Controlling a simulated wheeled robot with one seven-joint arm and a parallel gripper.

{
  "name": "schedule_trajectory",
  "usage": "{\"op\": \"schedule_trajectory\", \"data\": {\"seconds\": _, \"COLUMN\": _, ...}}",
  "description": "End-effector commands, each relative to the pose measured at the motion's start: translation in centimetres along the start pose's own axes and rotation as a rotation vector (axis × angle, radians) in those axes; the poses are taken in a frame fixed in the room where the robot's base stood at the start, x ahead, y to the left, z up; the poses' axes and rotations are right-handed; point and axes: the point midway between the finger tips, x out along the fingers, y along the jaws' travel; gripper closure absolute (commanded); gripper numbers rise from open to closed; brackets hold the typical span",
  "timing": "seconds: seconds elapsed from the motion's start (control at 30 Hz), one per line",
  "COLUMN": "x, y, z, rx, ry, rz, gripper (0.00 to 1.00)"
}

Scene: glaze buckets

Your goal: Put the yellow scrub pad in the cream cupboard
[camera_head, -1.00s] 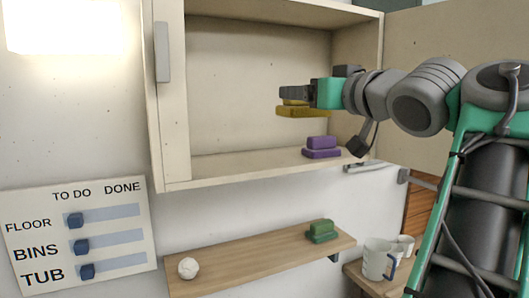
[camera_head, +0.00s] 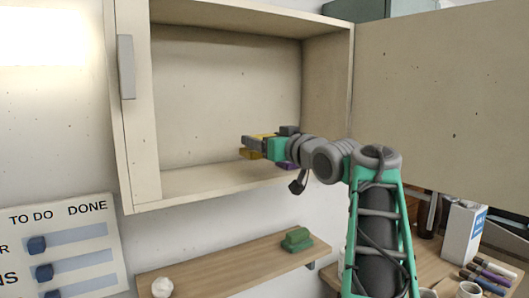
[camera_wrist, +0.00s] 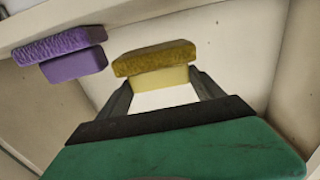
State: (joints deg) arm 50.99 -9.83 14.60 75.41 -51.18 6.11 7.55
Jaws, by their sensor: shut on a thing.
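The cream cupboard (camera_head: 134,110) hangs on the wall with its front open and its door (camera_head: 440,100) swung out to the right. My gripper (camera_head: 250,144) is inside the opening and shut on the yellow scrub pad (camera_head: 251,154). The pad is held low, a little above the cupboard floor as far as I can tell. In the wrist view the yellow pad (camera_wrist: 155,62) sits between the fingertips of my gripper (camera_wrist: 160,87). A purple scrub pad (camera_head: 290,165) is in the cupboard, partly hidden by my gripper; it shows beside the yellow pad in the wrist view (camera_wrist: 62,52).
The cupboard floor left of the pads is clear. Below, a wooden shelf (camera_head: 220,264) holds a green scrub pad (camera_head: 297,240) and a white ball (camera_head: 162,287). A to-do board (camera_head: 70,260) is at lower left. A box (camera_head: 463,232), markers and mugs stand at lower right.

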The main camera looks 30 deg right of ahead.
Motion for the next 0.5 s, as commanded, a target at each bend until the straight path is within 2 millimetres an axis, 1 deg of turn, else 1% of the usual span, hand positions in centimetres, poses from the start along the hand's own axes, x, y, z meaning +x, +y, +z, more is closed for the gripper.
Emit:
{"op": "schedule_trajectory", "data": {"seconds": 0.03, "x": 0.7, "y": 0.2, "z": 0.7, "rx": 0.004, "ry": -0.003, "rz": -0.002, "gripper": 0.65}}
{"op": "schedule_trajectory", "data": {"seconds": 0.07, "x": 1.0, "y": 0.3, "z": 1.2, "rx": 0.005, "ry": -0.004, "rz": -0.002, "gripper": 0.65}}
{"op": "schedule_trajectory", "data": {"seconds": 0.13, "x": 0.7, "y": 0.3, "z": 2.5, "rx": 0.004, "ry": -0.003, "rz": 0.001, "gripper": 0.65}}
{"op": "schedule_trajectory", "data": {"seconds": 0.23, "x": 0.7, "y": 0.3, "z": 3.7, "rx": 0.001, "ry": -0.001, "rz": 0.001, "gripper": 0.65}}
{"op": "schedule_trajectory", "data": {"seconds": 0.5, "x": 0.7, "y": 0.4, "z": 4.2, "rx": 0.000, "ry": -0.001, "rz": 0.001, "gripper": 0.65}}
